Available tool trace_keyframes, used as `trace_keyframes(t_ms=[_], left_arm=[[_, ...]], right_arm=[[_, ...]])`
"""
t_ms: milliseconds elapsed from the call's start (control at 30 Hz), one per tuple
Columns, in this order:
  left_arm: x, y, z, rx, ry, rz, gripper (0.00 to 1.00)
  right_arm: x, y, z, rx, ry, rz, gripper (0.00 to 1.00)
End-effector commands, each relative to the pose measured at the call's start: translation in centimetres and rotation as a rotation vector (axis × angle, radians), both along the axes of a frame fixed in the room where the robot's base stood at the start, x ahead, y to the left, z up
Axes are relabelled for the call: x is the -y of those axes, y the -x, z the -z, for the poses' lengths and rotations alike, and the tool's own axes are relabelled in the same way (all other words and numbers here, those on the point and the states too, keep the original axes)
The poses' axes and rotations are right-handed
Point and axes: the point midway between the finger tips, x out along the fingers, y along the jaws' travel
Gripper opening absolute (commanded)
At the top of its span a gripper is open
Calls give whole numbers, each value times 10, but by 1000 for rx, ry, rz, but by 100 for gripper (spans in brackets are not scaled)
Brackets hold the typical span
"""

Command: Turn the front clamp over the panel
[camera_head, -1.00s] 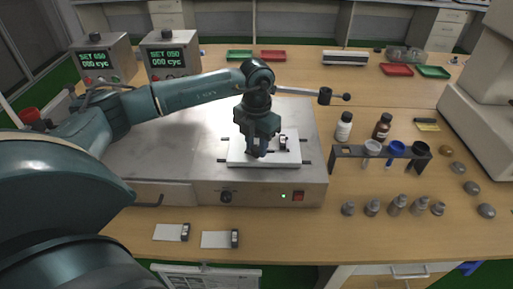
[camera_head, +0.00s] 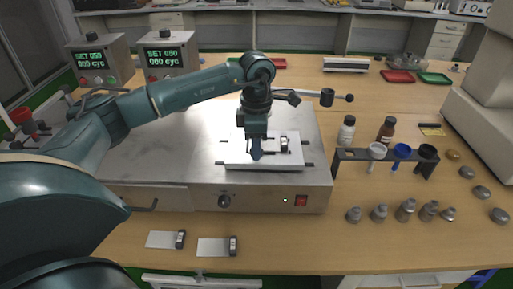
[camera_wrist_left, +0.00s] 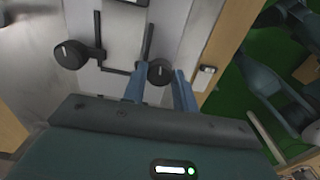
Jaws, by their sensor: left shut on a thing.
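The white panel (camera_head: 235,160) lies flat on top of the steel test machine (camera_head: 180,150), with thin dark rods at its sides. My left gripper (camera_head: 256,155) points down over the panel's front part. In the left wrist view its two blue fingers (camera_wrist_left: 160,88) are on either side of a round black knob (camera_wrist_left: 160,70), the front clamp, and are shut on it. Dark bars lie beside this knob. A second black knob (camera_wrist_left: 70,55) with a bar stands apart from the fingers. A small dark fitting (camera_head: 284,144) sits on the panel to the right of the gripper. My right gripper is out of view.
Two counter boxes (camera_head: 167,55) stand at the back left. A rack with cups (camera_head: 385,155), bottles (camera_head: 347,130) and several metal weights (camera_head: 406,210) stand on the right. Two small plates (camera_head: 213,247) lie at the table's front.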

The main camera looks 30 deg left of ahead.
Motion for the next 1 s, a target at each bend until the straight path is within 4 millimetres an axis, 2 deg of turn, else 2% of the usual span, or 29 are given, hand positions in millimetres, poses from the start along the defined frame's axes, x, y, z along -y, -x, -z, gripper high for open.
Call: trace_keyframes(t_ms=[400, 967, 1000], left_arm=[[0, -1, -1, 4, 1, 190, 6], [0, -1, -2, 4, 1, 218, 6], [0, -1, -2, 4, 1, 218, 31]], right_arm=[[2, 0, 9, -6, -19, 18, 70], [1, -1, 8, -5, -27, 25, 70], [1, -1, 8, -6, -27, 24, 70]])
